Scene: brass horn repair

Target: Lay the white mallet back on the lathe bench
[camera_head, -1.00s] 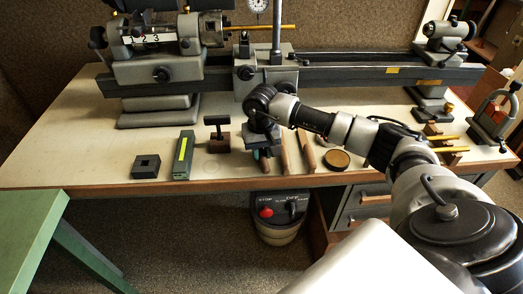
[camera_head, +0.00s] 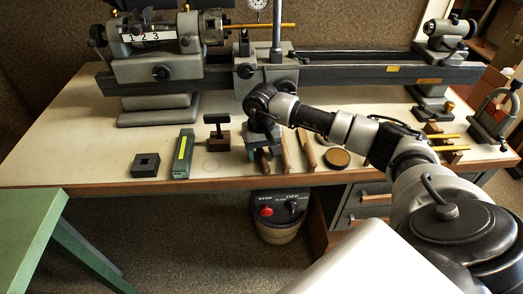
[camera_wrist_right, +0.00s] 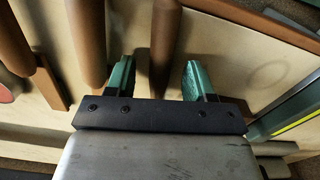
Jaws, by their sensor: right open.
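I cannot make out a white mallet head in either view. My right gripper (camera_head: 263,150) is over the front of the lathe bench (camera_head: 100,150), low among several brown wooden handles (camera_head: 305,148). In the right wrist view, my right gripper (camera_wrist_right: 156,78) is open, with its two green-padded fingers apart. A brown handle (camera_wrist_right: 165,40) lies in line with the gap between them, and its near end is in shadow. I cannot tell whether it belongs to the mallet. My left gripper is not in view.
The lathe (camera_head: 160,70) stands along the back. A dark square block (camera_head: 146,165), a grey bar with a yellow strip (camera_head: 184,155) and a T-shaped tool on a wooden block (camera_head: 217,133) lie left of my gripper. A round tin (camera_head: 337,158) sits right. The front left bench is bare.

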